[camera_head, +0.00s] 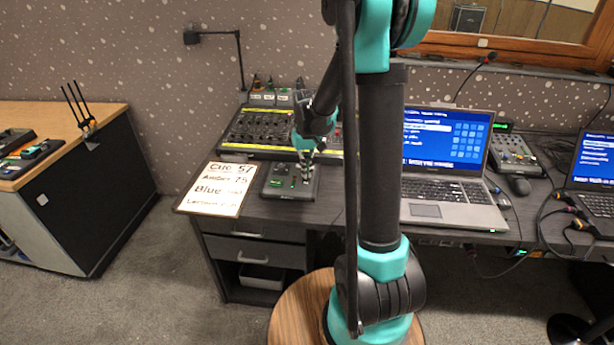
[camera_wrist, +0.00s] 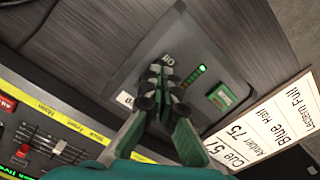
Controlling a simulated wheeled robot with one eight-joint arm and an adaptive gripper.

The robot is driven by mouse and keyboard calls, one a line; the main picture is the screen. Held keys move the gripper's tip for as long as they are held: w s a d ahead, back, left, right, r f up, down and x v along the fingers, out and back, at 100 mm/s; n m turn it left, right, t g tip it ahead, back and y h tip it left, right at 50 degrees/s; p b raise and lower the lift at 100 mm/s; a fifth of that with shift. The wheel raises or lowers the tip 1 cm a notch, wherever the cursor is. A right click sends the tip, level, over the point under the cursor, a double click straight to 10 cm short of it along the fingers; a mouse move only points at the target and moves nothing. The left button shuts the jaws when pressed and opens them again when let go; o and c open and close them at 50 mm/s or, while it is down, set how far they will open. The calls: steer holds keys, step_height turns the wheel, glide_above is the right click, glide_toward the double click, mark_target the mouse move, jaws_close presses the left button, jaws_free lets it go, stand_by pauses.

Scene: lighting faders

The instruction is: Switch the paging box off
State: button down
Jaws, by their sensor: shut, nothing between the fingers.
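A small dark grey control box (camera_head: 273,186) lies flat on the desk beside a printed cue sheet. My gripper (camera_head: 306,166) is shut and empty, right over the box. In the wrist view its fingertips (camera_wrist: 162,88) cover the control below the label. I cannot tell whether they touch it.
The cue sheet (camera_head: 217,190) lies left of the box. A mixing desk (camera_head: 262,131) stands behind it. An open laptop (camera_head: 445,140) is to the right, with a mouse (camera_head: 519,186) and another control unit (camera_head: 513,153) farther right. A wood-topped cabinet (camera_head: 98,121) stands apart at left.

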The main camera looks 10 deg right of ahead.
steer(key=shift+f, duration=0.2)
steer(key=shift+r, duration=0.15)
steer(key=shift+r, duration=3.4)
steer(key=s+d+f+m+t, duration=0.1)
steer(key=s+d+f+t, duration=0.1)
steer(key=s, duration=0.9)
steer(key=s+d+f+m+t, duration=0.1)
steer(key=s+f, duration=0.3)
steer(key=s, duration=0.7)
steer(key=shift+d+f+t, duration=0.35)
steer(key=shift+d+t, duration=0.2)
steer(key=shift+t, duration=0.05)
